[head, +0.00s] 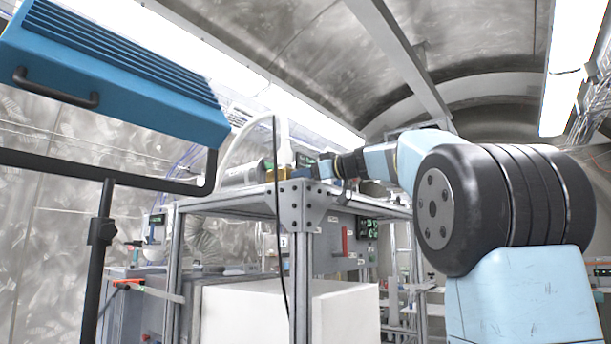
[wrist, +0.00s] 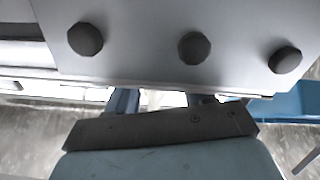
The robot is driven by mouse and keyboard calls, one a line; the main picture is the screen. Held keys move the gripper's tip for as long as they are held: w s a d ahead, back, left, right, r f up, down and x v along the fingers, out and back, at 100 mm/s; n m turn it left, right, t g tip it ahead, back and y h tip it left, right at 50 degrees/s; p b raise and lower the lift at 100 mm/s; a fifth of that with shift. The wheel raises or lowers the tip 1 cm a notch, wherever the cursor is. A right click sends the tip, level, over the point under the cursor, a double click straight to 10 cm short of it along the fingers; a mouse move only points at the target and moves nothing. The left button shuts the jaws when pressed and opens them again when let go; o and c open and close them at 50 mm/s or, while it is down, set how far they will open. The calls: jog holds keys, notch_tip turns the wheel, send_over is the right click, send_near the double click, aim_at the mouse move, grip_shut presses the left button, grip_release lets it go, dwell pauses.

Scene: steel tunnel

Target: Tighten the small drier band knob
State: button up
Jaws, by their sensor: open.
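I cannot make out the small drier band knob for certain in either view. In the head view a grey cylinder (head: 240,174) lies on top of the metal frame, with a brass-coloured part (head: 284,160) at its right end. My gripper (head: 316,169) is at the frame's top corner, close to the right of the brass part; whether they touch is unclear. In the wrist view my gripper (wrist: 163,100) shows two fingers set apart, with a pale gap between them. Their tips are hidden behind a grey metal plate (wrist: 140,35) with three dark round bolt heads.
The metal frame's corner bracket (head: 303,204) stands just below my gripper. A black cable (head: 277,220) hangs down the frame's front. A blue ribbed lamp (head: 110,80) on a black stand is at the left. A white box (head: 255,315) fills the frame's lower part.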

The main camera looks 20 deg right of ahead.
jog(key=shift+c, duration=0.5)
jog(key=c, duration=0.6)
jog(key=shift+a, duration=0.15)
jog(key=shift+c, duration=0.5)
jog(key=shift+m, duration=0.7)
jog(key=shift+d+m, duration=0.2)
jog(key=shift+m, duration=2)
